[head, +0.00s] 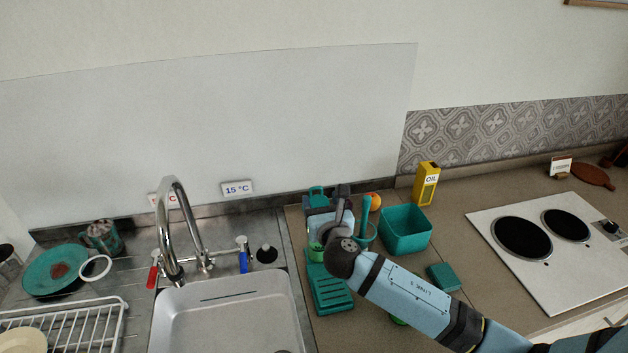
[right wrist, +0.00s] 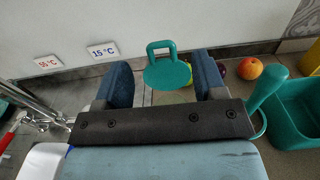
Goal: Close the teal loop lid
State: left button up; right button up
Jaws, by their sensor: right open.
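The teal loop lid (right wrist: 167,72) shows in the right wrist view as a round disc with a square loop handle at its top. In the head view only its loop (head: 317,191) stands out clearly, at the back of the counter right of the sink. My right gripper (right wrist: 161,64) is open, with one dark blue finger on each side of the lid and visible gaps between. In the head view my right gripper (head: 315,207) is partly covered by its own wrist. What lies under the lid is hidden. My left gripper is not in view.
A teal bin (head: 405,232), a teal holder with a brush (head: 367,218), an orange fruit (head: 375,197) and a yellow oil box (head: 427,184) stand to the right. A teal slotted tray (head: 332,296) and a sponge (head: 443,277) lie nearer. The sink (head: 225,320) is left.

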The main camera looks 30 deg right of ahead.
aim_at(316, 201)
jog(key=x, duration=0.7)
jog(key=shift+w+p, duration=0.2)
jog(key=shift+p, duration=0.15)
grip_shut()
